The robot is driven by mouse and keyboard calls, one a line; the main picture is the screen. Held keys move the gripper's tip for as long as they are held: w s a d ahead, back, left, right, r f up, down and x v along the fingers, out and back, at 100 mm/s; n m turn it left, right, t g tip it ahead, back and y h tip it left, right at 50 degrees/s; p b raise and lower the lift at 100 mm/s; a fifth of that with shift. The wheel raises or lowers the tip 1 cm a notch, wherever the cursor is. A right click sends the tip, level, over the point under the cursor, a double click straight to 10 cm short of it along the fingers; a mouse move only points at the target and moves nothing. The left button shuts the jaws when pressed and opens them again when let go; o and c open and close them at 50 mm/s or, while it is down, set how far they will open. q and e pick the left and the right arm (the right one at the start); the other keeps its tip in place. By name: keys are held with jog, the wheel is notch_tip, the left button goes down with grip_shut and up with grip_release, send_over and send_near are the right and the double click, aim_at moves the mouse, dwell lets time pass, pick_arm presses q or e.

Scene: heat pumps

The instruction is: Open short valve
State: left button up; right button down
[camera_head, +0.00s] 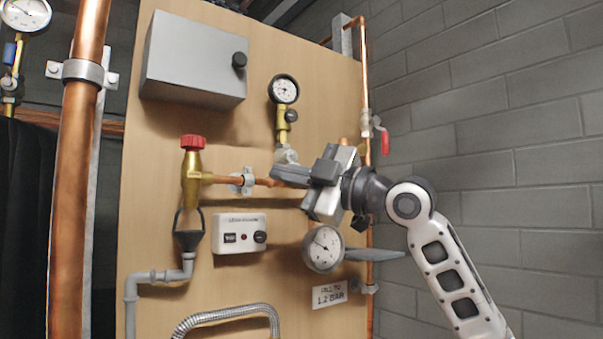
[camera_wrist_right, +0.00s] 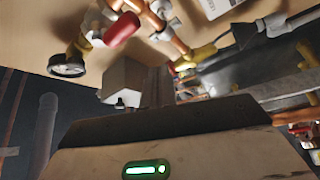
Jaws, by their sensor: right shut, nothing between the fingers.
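My right gripper (camera_head: 285,175) is shut and empty, in front of the wooden board in the head view. Its tips point left, close to the copper pipe below the upper gauge. A valve with a red lever (camera_head: 385,140) sits on the vertical copper pipe at the board's right edge, right of and above the gripper. In the right wrist view a red handle (camera_wrist_right: 121,30) shows beside a gauge; I cannot tell which valve it belongs to. The gripper hides part of the pipework behind it. No contact with a valve can be made out. My left gripper is not in view.
The board (camera_head: 240,305) carries a grey box (camera_head: 195,60), an upper gauge (camera_head: 284,90), a lower gauge (camera_head: 323,248), a red-capped brass valve (camera_head: 192,170) and a white control box (camera_head: 240,233). A thick copper pipe (camera_head: 75,200) stands at the left. A brick wall is at the right.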

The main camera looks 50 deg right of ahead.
pick_arm(q)
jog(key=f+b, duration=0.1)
jog(key=b, duration=0.1)
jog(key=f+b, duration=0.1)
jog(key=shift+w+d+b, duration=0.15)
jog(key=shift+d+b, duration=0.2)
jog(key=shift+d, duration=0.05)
pick_arm(e)
jog(key=d+r+v, duration=0.1)
jog(key=r+v, duration=0.1)
jog(key=v, duration=0.7)
jog(key=shift+s, duration=0.35)
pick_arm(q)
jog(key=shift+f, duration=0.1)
pick_arm(e)
jog(key=shift+f, duration=0.2)
